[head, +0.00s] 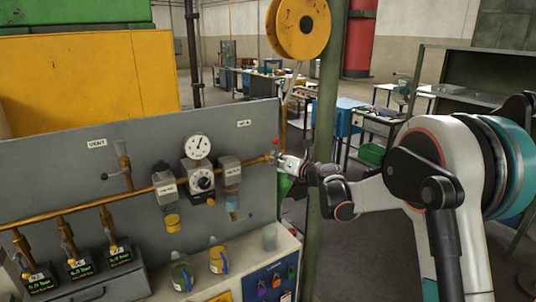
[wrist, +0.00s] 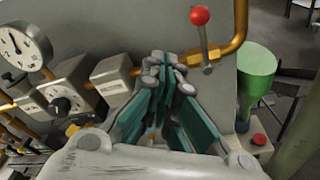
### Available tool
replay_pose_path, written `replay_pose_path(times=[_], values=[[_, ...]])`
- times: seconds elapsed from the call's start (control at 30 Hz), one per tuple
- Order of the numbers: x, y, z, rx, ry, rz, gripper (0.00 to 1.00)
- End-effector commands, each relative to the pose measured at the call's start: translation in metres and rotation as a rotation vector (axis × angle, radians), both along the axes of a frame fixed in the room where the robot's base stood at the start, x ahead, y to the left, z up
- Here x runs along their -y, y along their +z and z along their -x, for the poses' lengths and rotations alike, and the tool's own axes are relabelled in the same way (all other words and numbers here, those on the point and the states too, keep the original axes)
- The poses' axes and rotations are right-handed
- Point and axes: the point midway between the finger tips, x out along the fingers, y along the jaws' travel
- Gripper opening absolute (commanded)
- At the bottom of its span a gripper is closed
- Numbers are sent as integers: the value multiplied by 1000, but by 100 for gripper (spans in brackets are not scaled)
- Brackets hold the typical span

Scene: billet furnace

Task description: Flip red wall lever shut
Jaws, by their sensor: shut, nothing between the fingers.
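The red-knobbed wall lever (wrist: 200,16) stands up from a brass valve on the copper pipe, at the right end of the grey panel. Its thin stem tilts slightly left toward the top in the wrist view. In the head view its small red knob (head: 275,142) shows just above my gripper (head: 281,159). In the wrist view my gripper (wrist: 164,62) has its fingertips together and empty, to the left of the lever's valve and lower than the knob. A gap shows between the tips and the stem in that view; contact in depth cannot be told.
A dial gauge (head: 198,147) and regulator boxes sit along the pipe to the left. A vent valve (head: 122,172) with a black handle is further left. A green post (head: 325,120) stands close to my arm. A green funnel-shaped thing (wrist: 257,70) is right of the lever.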

Motion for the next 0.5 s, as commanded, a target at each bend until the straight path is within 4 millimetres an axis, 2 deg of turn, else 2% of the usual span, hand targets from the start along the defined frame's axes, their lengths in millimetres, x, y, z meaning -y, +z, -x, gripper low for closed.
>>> replay_pose_path(times=[0.17,0.5], values=[[14,0,13,1,-3,0,0],[16,0,16,0,-1,0,0]])
